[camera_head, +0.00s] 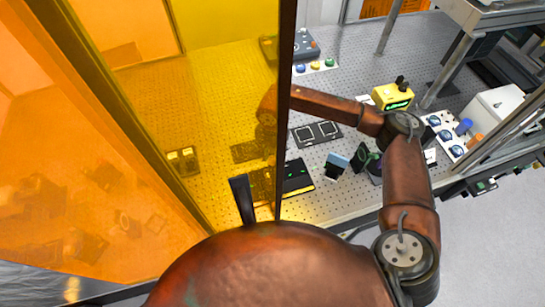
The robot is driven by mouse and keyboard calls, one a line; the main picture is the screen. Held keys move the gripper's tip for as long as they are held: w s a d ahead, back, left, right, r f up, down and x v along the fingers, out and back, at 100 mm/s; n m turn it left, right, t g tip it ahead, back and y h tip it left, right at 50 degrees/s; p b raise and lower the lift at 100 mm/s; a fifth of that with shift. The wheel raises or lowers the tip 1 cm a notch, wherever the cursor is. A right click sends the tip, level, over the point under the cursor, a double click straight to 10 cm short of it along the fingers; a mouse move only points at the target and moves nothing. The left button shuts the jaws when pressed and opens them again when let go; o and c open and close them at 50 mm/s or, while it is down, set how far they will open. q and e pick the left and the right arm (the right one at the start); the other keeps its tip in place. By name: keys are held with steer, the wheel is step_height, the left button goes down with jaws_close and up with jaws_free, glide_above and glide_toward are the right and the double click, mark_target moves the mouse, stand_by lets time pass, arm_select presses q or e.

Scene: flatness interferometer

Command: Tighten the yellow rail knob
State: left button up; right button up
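I cannot make out with certainty a yellow rail knob. A yellow block (393,96) with a dark knob on top and a green-lit face stands on the perforated table (352,62) right of centre. My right arm reaches up from the lower right, bends beside this block and runs left behind the edge of a yellow see-through panel (225,60). Its end, with the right gripper (265,145), shows only dimly through the panel; its fingers and anything between them are unclear. My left gripper is not in view.
A white box (494,108) stands right. An orange panel (60,190) fills the left.

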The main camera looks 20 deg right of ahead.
jaws_close()
steer(key=m+b, duration=0.2)
steer(key=m, duration=0.1)
steer(key=shift+w+f+b, duration=0.1)
steer(key=shift+b, duration=0.25)
steer(key=m+b, duration=0.2)
steer(key=m, duration=0.2)
steer(key=shift+m+b, duration=0.3)
steer(key=shift+b, duration=0.05)
steer(key=m+b, duration=0.1)
steer(key=m, duration=0.3)
steer(key=shift+b, duration=0.35)
steer(key=shift+r+m+b, duration=0.2)
steer(key=shift+m+b, duration=0.3)
steer(key=shift+m, duration=2.2)
